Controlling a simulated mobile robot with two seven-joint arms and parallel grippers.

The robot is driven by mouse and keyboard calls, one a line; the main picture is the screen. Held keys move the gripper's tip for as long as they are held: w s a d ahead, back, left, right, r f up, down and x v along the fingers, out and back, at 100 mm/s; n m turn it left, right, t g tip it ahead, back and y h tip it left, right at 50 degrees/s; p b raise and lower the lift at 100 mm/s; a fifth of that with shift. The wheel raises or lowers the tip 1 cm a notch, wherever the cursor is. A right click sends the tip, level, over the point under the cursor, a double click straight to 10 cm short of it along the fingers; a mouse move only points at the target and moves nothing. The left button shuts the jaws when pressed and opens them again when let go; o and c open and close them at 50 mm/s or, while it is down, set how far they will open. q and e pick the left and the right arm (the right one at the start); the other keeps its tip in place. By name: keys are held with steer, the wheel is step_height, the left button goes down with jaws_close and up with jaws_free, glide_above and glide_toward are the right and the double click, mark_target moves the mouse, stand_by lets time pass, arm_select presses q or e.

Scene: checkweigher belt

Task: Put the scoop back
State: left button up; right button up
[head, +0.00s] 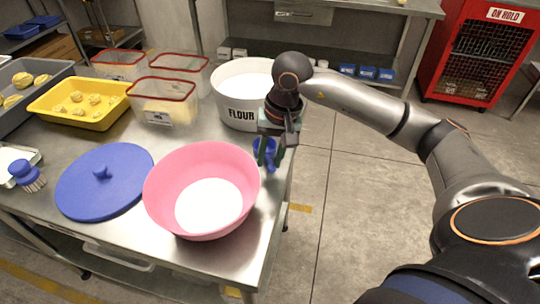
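My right gripper (273,149) points down above the table's right edge, between the flour bin and the pink bowl. It is shut on a blue scoop (265,154), which is partly hidden by the fingers. The white flour bin (240,114), marked FLOUR, stands open behind and left of the gripper, with white flour inside. The pink bowl (167,196) stands in front and to the left, with white powder in its bottom. A round blue lid (88,189) with a knob lies flat on the table, left of the bowl. My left gripper is not in view.
Clear tubs with red rims (163,87) stand behind the bowl. A yellow tray (62,116) and a grey tray (58,69) hold dough pieces. A blue brush (25,174) lies at the far left. Open floor (340,200) lies right of the table (235,245).

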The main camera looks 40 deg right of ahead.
steer(key=shift+o, duration=1.2)
steer(key=shift+r+p, duration=0.35)
step_height(320, 180, up, 12)
steer(key=s+d, duration=0.1)
steer(key=shift+s+d+f+p, duration=0.2)
steer(key=shift+d+f+p, duration=0.05)
steer(key=shift+p, duration=0.05)
